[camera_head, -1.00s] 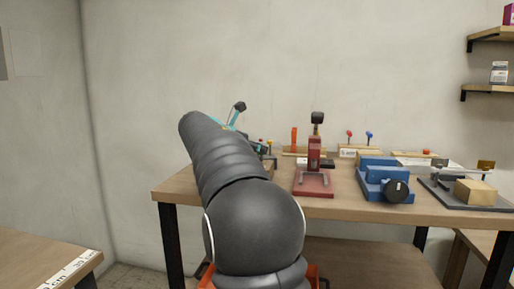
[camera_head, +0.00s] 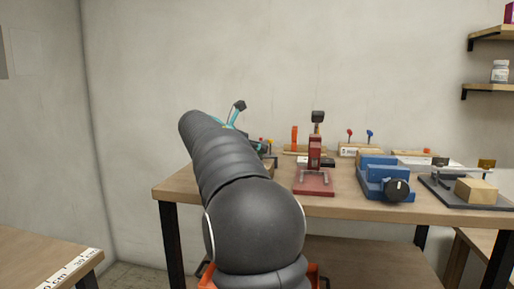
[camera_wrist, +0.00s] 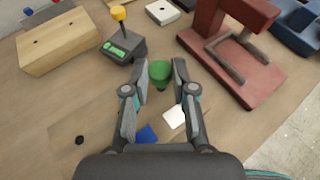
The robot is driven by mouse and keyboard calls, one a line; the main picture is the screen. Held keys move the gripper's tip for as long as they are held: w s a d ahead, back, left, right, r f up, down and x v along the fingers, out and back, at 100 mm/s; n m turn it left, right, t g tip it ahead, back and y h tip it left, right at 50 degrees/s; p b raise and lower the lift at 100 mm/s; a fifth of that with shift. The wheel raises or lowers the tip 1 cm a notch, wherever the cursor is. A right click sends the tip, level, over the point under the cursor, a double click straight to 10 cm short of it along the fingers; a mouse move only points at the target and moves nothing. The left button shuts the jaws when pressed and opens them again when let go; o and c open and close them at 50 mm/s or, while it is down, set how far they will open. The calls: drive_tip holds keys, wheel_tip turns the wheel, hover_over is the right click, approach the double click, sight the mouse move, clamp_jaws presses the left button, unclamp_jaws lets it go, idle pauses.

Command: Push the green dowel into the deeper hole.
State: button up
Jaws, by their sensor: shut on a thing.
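The green dowel (camera_wrist: 159,71) is between the fingertips of my gripper (camera_wrist: 161,80) in the wrist view, with the fingers closed on it from both sides. Its rounded top shows; its lower end is hard to make out. A wooden block (camera_wrist: 62,47) with dark holes lies at the upper left of the wrist view, apart from the gripper. I cannot tell from here which hole is deeper.
A grey device with a yellow knob (camera_wrist: 118,14) stands close to the left of the dowel. A red press (camera_wrist: 232,50) is at the right. A white piece (camera_wrist: 174,117) and a blue piece (camera_wrist: 147,134) lie near the fingers. A blue vise (camera_head: 384,180) stands farther right on the bench (camera_head: 340,209).

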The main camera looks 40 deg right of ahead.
drive_tip(key=shift+f+b, duration=0.35)
drive_tip(key=shift+f, duration=0.95)
drive_tip(key=o, duration=1)
drive_tip(key=v, duration=1.2)
drive_tip(key=s+a+f+m+t+y, duration=0.1)
drive_tip(key=s+a+f+m+y, duration=0.3)
drive_tip(key=s+a+f+m, duration=0.2)
drive_tip(key=s+a+f+m+t+y, duration=0.1)
drive_tip(key=s+a+f+m+y, duration=0.4)
drive_tip(key=s+f, duration=0.7)
drive_tip(key=s+a+f+m+t+y, duration=0.2)
drive_tip(key=s+a+f+m+y, duration=0.2)
drive_tip(key=s+a+f+m, duration=0.4)
drive_tip(key=shift+s+a+f, duration=0.2)
drive_tip(key=shift+s+a, duration=0.25)
drive_tip(key=shift+a, duration=0.3)
drive_tip(key=shift+s+a+f, duration=0.2)
drive_tip(key=shift+s+a, duration=0.2)
drive_tip(key=shift+a, duration=0.4)
drive_tip(key=shift+s+a+f, duration=0.2)
drive_tip(key=shift+s+a, duration=0.25)
drive_tip(key=shift+a, duration=0.3)
